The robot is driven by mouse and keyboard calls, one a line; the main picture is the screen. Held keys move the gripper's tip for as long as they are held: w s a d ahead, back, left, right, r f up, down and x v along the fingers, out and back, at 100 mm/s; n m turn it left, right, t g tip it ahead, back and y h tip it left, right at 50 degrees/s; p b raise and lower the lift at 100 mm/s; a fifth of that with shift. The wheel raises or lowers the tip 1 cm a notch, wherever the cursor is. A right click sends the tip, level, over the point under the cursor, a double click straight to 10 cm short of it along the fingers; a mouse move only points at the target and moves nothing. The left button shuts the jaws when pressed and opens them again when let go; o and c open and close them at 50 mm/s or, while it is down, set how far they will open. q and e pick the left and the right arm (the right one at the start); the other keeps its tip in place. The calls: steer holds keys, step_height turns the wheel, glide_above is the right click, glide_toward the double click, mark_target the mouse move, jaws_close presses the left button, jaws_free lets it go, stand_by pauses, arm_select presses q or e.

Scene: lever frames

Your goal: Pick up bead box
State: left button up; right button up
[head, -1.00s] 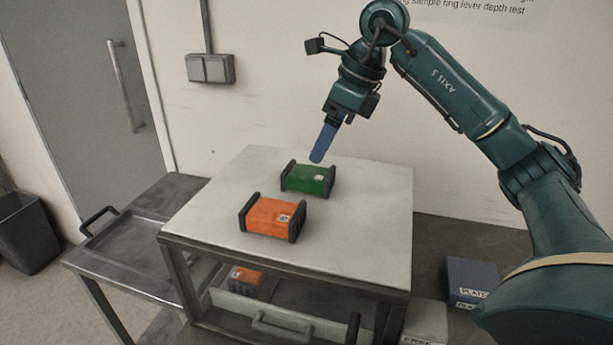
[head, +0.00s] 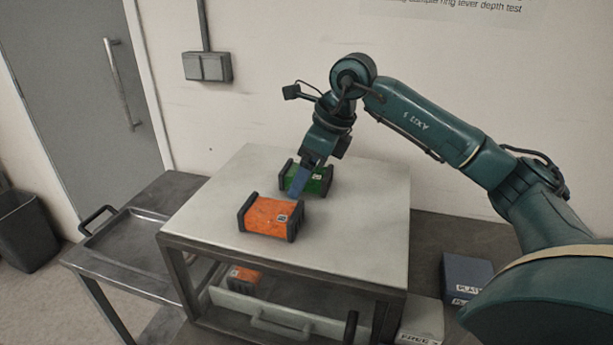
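An orange box (head: 266,217) with dark end plates and a small white label lies on the pale top of the raised stand (head: 355,220). A green box (head: 317,184) of the same form lies just behind it and is partly hidden by my gripper. No readable marking tells which is the bead box. My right gripper (head: 298,186) shows as a blue finger shape, pointing down between the two boxes, in front of the green one. Its fingers overlap in this view, so the opening does not show. Contact cannot be told. My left gripper is out of view.
Another orange box (head: 244,277) sits on the level below the stand's top, near a drawer handle (head: 280,327). An empty metal tray (head: 128,243) lies to the left. A dark labelled box (head: 466,275) stands at right. The right part of the stand top is clear.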

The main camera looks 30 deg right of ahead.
steer(key=shift+f, duration=0.2)
steer(key=shift+c, duration=0.4)
steer(key=c, duration=1.1)
